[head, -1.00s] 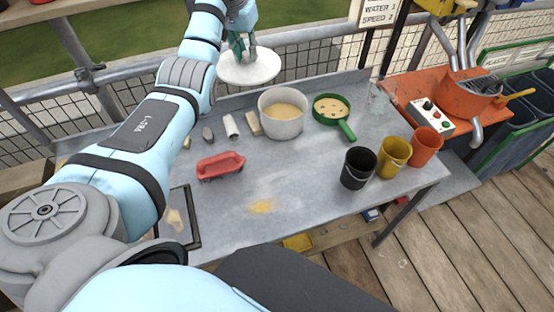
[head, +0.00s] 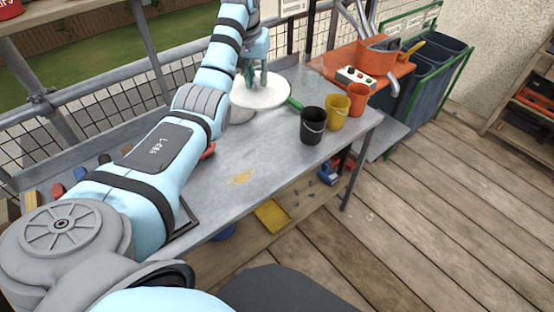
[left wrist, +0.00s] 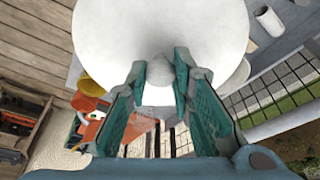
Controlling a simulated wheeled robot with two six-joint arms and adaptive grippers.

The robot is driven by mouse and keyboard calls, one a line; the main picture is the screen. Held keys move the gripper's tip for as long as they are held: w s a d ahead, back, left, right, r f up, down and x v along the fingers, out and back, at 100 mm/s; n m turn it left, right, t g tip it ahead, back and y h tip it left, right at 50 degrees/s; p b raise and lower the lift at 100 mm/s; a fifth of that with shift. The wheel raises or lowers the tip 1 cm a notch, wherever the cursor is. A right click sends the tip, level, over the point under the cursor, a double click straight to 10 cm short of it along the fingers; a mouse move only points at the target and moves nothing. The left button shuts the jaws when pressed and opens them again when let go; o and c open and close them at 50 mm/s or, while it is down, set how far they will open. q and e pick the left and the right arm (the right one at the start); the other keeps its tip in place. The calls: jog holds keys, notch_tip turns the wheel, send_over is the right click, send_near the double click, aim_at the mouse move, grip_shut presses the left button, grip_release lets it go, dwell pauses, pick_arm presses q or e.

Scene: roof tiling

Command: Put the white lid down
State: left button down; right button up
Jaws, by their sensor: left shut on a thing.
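The white lid (head: 260,94) is a round, flat disc, held roughly level above the back of the grey workbench (head: 215,180). My left gripper (head: 254,74) is shut on its knob, from above. In the left wrist view the lid (left wrist: 120,30) fills the top, with its knob (left wrist: 160,70) between the fingers (left wrist: 168,68). In the head view the lid overlaps a pale pot (head: 238,114), mostly hidden, and a pan whose green handle (head: 295,104) sticks out. I cannot tell the lid's height above them. My right gripper is not in view.
Black (head: 313,126), yellow (head: 337,112) and orange (head: 357,100) buckets stand at the bench's right end. An orange table (head: 330,66) with a button box (head: 357,76) stands beyond.

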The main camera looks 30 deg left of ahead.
pick_arm(q)
jog(key=f+b, duration=0.2)
jog(key=f, duration=0.7)
jog(key=f+n+b, duration=0.1)
jog(key=f, duration=0.8)
jog(key=w+f+n+b, duration=0.1)
jog(key=f+b, duration=0.1)
jog(key=f, duration=0.7)
jog(key=shift+f+b, duration=0.3)
jog(key=shift+f, duration=0.1)
jog(key=shift+f+y, duration=0.1)
jog(key=shift+y, duration=0.2)
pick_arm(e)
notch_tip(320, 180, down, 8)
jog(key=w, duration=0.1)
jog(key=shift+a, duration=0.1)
pick_arm(q)
jog(key=c, duration=1.4)
grip_release()
